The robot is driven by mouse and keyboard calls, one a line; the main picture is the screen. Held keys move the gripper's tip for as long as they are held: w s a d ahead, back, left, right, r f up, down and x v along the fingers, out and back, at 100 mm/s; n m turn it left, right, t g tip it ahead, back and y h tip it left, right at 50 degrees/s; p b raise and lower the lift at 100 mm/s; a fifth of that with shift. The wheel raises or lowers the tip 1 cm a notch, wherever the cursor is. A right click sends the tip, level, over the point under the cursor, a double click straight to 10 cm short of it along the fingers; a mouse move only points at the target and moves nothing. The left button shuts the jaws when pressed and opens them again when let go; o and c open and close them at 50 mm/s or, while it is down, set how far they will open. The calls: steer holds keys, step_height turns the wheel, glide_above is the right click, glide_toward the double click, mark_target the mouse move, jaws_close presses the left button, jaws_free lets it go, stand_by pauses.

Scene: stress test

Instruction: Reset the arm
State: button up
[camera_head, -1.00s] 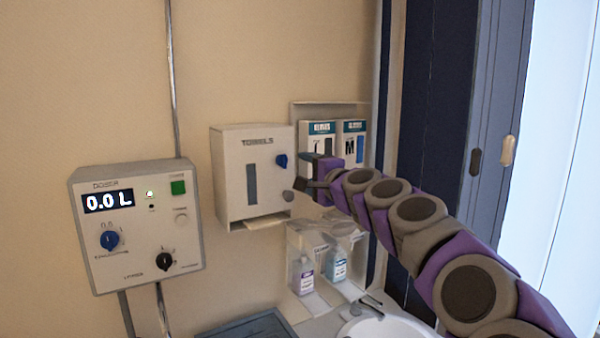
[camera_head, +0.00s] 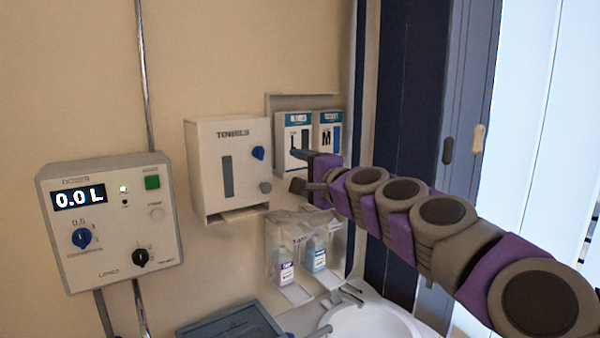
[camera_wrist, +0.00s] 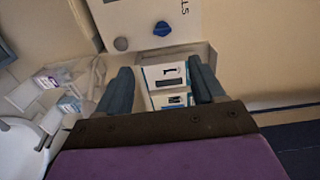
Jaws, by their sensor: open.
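My gripper (camera_head: 303,172) is at the end of my purple and grey arm, which reaches in from the lower right in the head view. It is in front of the wall, just right of the towel dispenser (camera_head: 230,165) and below the glove boxes (camera_head: 308,131). In the wrist view my gripper (camera_wrist: 162,90) shows two dark fingers spread apart, open and empty. The glove boxes (camera_wrist: 165,82) show between and beyond the fingers. The arm hides part of the wall and cabinet behind it.
A doser box (camera_head: 110,222) reading 0.0 L hangs on the wall at left. Soap bottles (camera_head: 284,266) stand in a clear holder below the gripper, above a white sink (camera_head: 372,322). A grey tray (camera_head: 232,332) is at bottom. Dark cabinet doors (camera_head: 413,130) stand behind the arm.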

steer(key=s+a+f+n+g+h+b, duration=0.1)
steer(key=s+a+f+n+g, duration=0.3)
steer(key=s+f, duration=0.6)
steer(key=s+a+f+n+g+h+b, duration=0.1)
steer(key=s+f+n+g, duration=0.4)
steer(key=s+f, duration=0.5)
steer(key=s+d+f+g+h, duration=0.2)
steer(key=s+d+f, duration=0.4)
steer(key=s, duration=0.3)
steer(key=s+d+f+n+g+h+b, duration=0.1)
steer(key=s+d+f+g+h, duration=0.2)
steer(key=s+d+f, duration=0.3)
steer(key=s+d+f+n+g+h+b, duration=0.1)
steer(key=s+d+f+g+h, duration=0.1)
steer(key=s+d+f, duration=0.4)
steer(key=s+f+h, duration=0.1)
steer(key=s+f, duration=0.2)
steer(key=s, duration=0.4)
steer(key=shift+d+g, duration=0.15)
steer(key=shift+g, duration=0.25)
steer(key=shift+w, duration=0.1)
